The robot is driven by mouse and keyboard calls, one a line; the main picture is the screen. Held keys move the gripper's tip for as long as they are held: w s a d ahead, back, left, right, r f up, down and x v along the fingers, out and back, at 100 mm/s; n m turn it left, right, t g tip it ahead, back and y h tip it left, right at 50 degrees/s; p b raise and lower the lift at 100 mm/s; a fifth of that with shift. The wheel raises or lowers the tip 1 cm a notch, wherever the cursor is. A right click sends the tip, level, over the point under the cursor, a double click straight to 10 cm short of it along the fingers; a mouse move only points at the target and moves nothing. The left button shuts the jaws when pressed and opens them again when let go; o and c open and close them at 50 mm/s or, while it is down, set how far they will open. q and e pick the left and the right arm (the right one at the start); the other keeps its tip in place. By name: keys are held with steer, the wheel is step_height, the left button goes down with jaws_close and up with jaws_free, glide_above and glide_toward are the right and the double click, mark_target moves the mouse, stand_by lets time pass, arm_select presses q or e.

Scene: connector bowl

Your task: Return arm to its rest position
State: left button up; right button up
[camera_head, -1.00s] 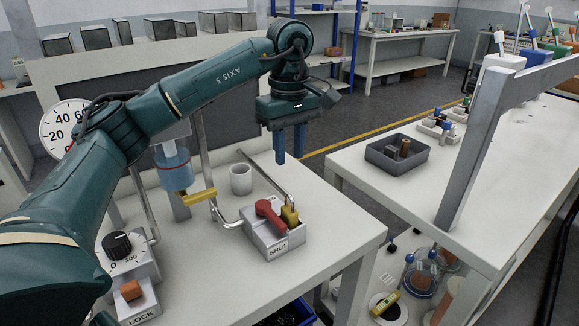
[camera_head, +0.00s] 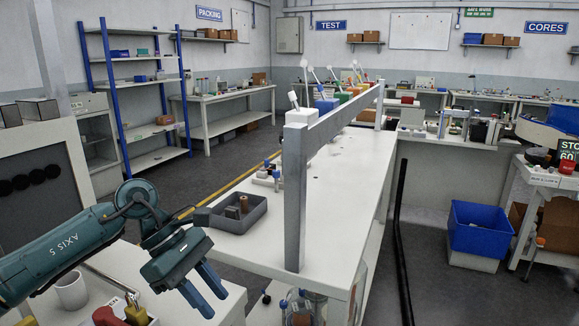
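My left gripper (camera_head: 204,291) is at the lower left, on the end of my teal arm marked AXIS 5. It hangs over the right part of the near white table (camera_head: 232,303). Its two blue fingers are apart with a gap between them, and nothing shows between them. A white cup (camera_head: 71,290), a red handle (camera_head: 108,316) and a yellow block (camera_head: 136,310) are on the table to the left of the fingers, partly cut off or covered. My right gripper is not in view.
A long white bench (camera_head: 340,175) with a grey metal frame (camera_head: 296,200) stands to the right. A dark grey tray (camera_head: 236,214) holding small parts is on its near left corner. A blue bin (camera_head: 477,229) stands at the right. Open floor lies behind the near table.

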arm_select(q)
steer(key=s+d+r+n+t+h+p, duration=0.2)
steer(key=s+d+n+t+h, duration=0.25)
steer(key=d+n+h, duration=1)
steer(key=a+f+n+t+y, duration=0.45)
steer(key=n+t, duration=0.25)
steer(key=n, duration=0.7)
steer(key=a+f+n+t+y, duration=0.3)
steer(key=f+n+t+y, duration=0.3)
steer(key=n, duration=0.8)
steer(key=s+a+f+n+g+y, duration=0.2)
steer(key=s+a+f+n+y, duration=0.1)
steer(key=s+f+n, duration=0.3)
steer(key=s+a+f+n+g+y+p, duration=0.1)
steer(key=s+a+f+n+g+y, duration=0.2)
steer(key=s+f+n, duration=0.3)
step_height(320, 180, down, 3)
steer(key=shift+s+a+f+y, duration=0.1)
steer(key=shift+s+a+y, duration=0.05)
steer(key=shift+a+y, duration=0.5)
steer(key=shift+n, duration=0.25)
